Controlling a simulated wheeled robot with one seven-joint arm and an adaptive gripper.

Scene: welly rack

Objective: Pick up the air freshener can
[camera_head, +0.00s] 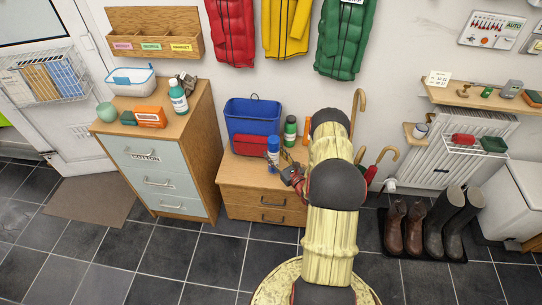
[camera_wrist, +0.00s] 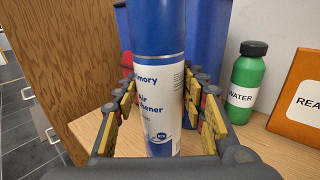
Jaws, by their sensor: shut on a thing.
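The air freshener can (camera_head: 273,150) is a blue and white upright cylinder over the low wooden cabinet, in front of the blue bin. In the wrist view the can (camera_wrist: 158,75) stands between my fingers, its label partly readable and its top cut off by the frame. My gripper (camera_head: 284,171) reaches it from the front right. In the wrist view my gripper (camera_wrist: 162,105) is shut on the can, with its padded fingers at both sides. I cannot tell whether the can's base touches the cabinet top.
The low cabinet (camera_head: 262,199) also holds a blue bin (camera_head: 253,115), a red case (camera_head: 250,145) and a green water bottle (camera_head: 290,130). An orange box (camera_wrist: 300,98) is right of the bottle. A taller drawer unit (camera_head: 160,167) stands close on the left.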

